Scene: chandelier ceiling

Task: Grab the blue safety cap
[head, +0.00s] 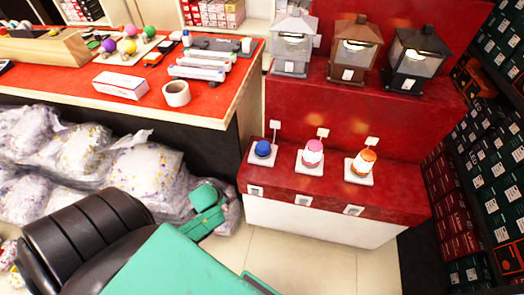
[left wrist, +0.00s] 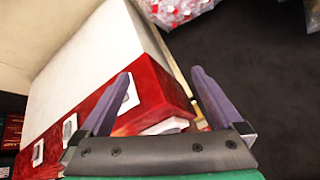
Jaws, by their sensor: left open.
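The blue safety cap (head: 263,148) is a small rounded cap on a white square base (head: 262,159) at the left end of the red display ledge (head: 287,181). It is upright. My left gripper (left wrist: 161,73) is open and empty, with its two purple fingers spread in the left wrist view. Beyond the fingers that view shows the red ledge (left wrist: 150,98) and its white front, and I cannot make out the blue cap there. In the head view, the green end of my left arm is left of the ledge, apart from the cap. My right gripper is not in view.
A pink-and-white item (head: 313,150) and an orange-and-white item (head: 368,158) stand right of the cap, with small signs behind. Lanterns (head: 355,47) stand on the upper shelf. An orange-topped counter (head: 215,108) is at upper left, with plastic-wrapped bags (head: 140,165) below.

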